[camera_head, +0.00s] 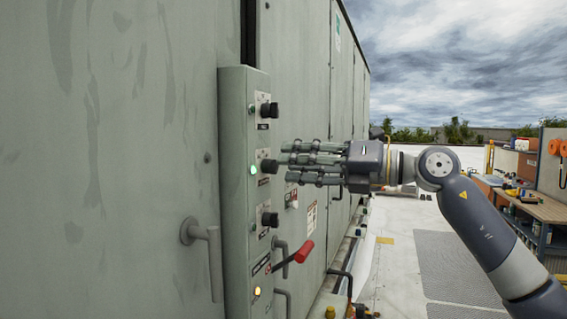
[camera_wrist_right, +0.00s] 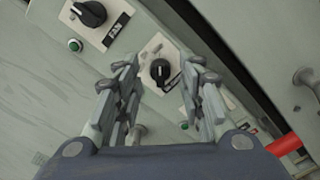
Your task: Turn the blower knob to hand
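The control box (camera_head: 234,140) on the grey cabinet carries a column of black knobs. The middle knob (camera_head: 269,166) sits beside a lit green lamp (camera_head: 254,169). My right gripper (camera_head: 284,160) reaches in from the right with its fingertips close to that knob. In the right wrist view this knob (camera_wrist_right: 160,70) lies between the two spread fingers of the open gripper (camera_wrist_right: 160,84). I cannot tell whether the fingers touch it. Its label is partly hidden by a finger, so I cannot read it as blower. My left gripper is not in view.
A top knob (camera_head: 269,110), labelled FAN in the wrist view (camera_wrist_right: 90,13), and a lower knob (camera_head: 270,219) flank the middle one. A red-handled lever (camera_head: 304,251) and a door handle (camera_head: 205,240) stick out below. A workbench (camera_head: 540,208) stands far right.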

